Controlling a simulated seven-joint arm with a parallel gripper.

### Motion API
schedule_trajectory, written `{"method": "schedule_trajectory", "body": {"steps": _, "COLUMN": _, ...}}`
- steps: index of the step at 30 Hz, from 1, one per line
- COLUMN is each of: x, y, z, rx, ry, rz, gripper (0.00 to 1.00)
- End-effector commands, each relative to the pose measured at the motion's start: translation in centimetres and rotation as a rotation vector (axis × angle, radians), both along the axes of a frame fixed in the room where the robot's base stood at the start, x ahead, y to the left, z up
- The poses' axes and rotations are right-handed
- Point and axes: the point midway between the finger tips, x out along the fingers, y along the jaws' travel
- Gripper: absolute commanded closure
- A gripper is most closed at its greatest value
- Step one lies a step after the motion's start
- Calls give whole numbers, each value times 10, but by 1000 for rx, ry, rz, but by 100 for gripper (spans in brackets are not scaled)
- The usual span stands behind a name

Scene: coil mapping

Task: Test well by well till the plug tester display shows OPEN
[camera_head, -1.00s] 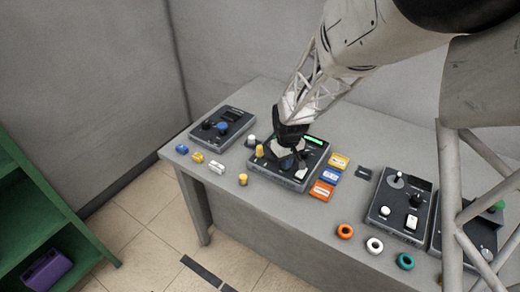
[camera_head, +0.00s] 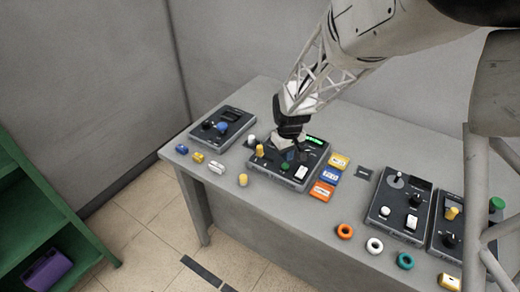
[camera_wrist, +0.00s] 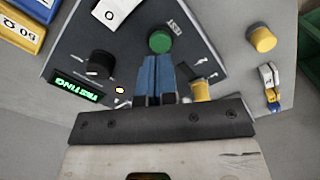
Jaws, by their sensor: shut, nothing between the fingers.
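The dark plug tester (camera_head: 270,168) stands mid-table. In the wrist view its green display (camera_wrist: 77,86) is upside down and appears to read TESTING; it is lit in the head view (camera_head: 315,140). A small lamp (camera_wrist: 120,90) glows beside it. My gripper (camera_wrist: 155,62) is shut and empty. Its blue-grey fingertips point at the tester's round green button (camera_wrist: 160,42), at its near edge; I cannot tell whether they touch. The tester also has a black knob (camera_wrist: 100,65), a white switch (camera_wrist: 110,12) and a yellow peg (camera_head: 259,151). My gripper hides part of its panel.
Yellow, blue and orange labelled blocks (camera_head: 330,175) line the tester's right side. Another device (camera_head: 222,125) stands left, and others (camera_head: 400,205) stand right. Small plugs (camera_head: 198,158) and a yellow cylinder (camera_head: 243,180) lie near the front edge, with coloured rings (camera_head: 374,245) further right.

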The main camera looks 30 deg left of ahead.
Motion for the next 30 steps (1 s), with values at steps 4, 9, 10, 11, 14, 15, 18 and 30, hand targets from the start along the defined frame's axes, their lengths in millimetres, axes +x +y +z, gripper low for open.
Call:
{"method": "schedule_trajectory", "body": {"steps": 4, "x": 0, "y": 0, "z": 11, "rx": 0, "ry": 0, "rz": 0, "gripper": 100}}
{"method": "schedule_trajectory", "body": {"steps": 9, "x": 0, "y": 0, "z": 23, "rx": 1, "ry": -1, "rz": 0, "gripper": 100}}
{"method": "schedule_trajectory", "body": {"steps": 10, "x": 0, "y": 0, "z": 24, "rx": 1, "ry": -1, "rz": 0, "gripper": 100}}
{"method": "schedule_trajectory", "body": {"steps": 11, "x": 0, "y": 0, "z": 26, "rx": 1, "ry": -1, "rz": 0, "gripper": 100}}
{"method": "schedule_trajectory", "body": {"steps": 14, "x": 0, "y": 0, "z": 29, "rx": 0, "ry": 0, "rz": 0, "gripper": 100}}
{"method": "schedule_trajectory", "body": {"steps": 15, "x": 0, "y": 0, "z": 29, "rx": 0, "ry": 0, "rz": 0, "gripper": 100}}
{"method": "schedule_trajectory", "body": {"steps": 18, "x": 0, "y": 0, "z": 29, "rx": 0, "ry": 0, "rz": 0, "gripper": 100}}
{"method": "schedule_trajectory", "body": {"steps": 30, "x": 0, "y": 0, "z": 29, "rx": 0, "ry": 0, "rz": 0, "gripper": 100}}
